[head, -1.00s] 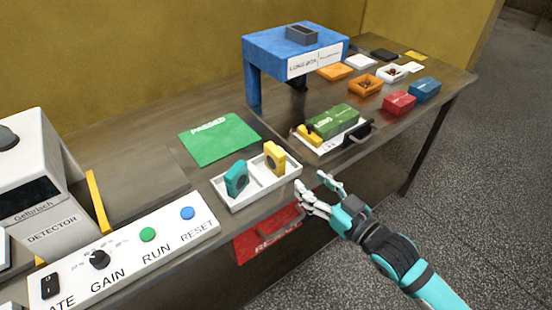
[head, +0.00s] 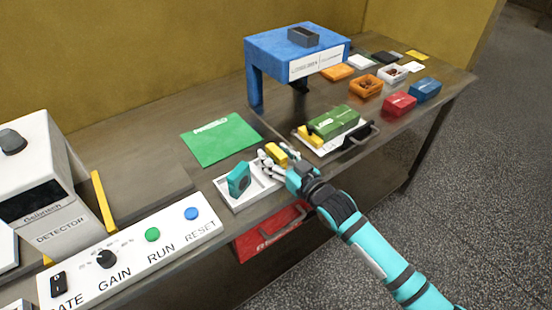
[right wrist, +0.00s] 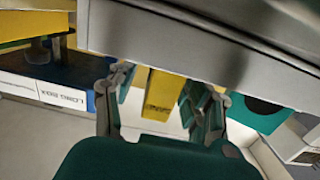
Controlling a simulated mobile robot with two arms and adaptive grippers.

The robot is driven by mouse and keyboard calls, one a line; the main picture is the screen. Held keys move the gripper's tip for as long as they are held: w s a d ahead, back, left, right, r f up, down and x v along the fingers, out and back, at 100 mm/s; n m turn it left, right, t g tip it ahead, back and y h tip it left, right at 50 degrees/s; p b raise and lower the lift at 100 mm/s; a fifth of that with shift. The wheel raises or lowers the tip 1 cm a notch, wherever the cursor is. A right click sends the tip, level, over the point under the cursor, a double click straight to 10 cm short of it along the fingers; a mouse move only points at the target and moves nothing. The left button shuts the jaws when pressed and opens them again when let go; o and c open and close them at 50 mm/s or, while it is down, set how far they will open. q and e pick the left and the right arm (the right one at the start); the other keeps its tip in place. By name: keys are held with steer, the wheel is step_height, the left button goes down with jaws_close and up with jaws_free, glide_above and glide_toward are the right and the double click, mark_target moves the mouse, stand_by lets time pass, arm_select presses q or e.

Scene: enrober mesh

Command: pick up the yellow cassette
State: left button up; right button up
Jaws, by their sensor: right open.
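The yellow cassette (head: 277,152) stands in the right part of a shallow white tray (head: 239,207). A teal cassette (head: 239,180) stands in its left part. My right gripper (head: 271,164) is over the tray's right end, at the yellow cassette, and hides its lower part. In the right wrist view the yellow cassette (right wrist: 163,94) shows between the two open fingers (right wrist: 160,108), and the teal cassette (right wrist: 258,113) is to the right. Whether a finger touches the yellow cassette cannot be told. My left gripper is not in view.
A green mat (head: 220,141) lies behind the tray. A panel with knobs and buttons (head: 128,262) is at left. To the right are a tray with a green box (head: 334,121) and a blue stand (head: 290,45). A red drawer or bin (head: 270,237) sits below the table edge.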

jaws_close()
stand_by(0.3)
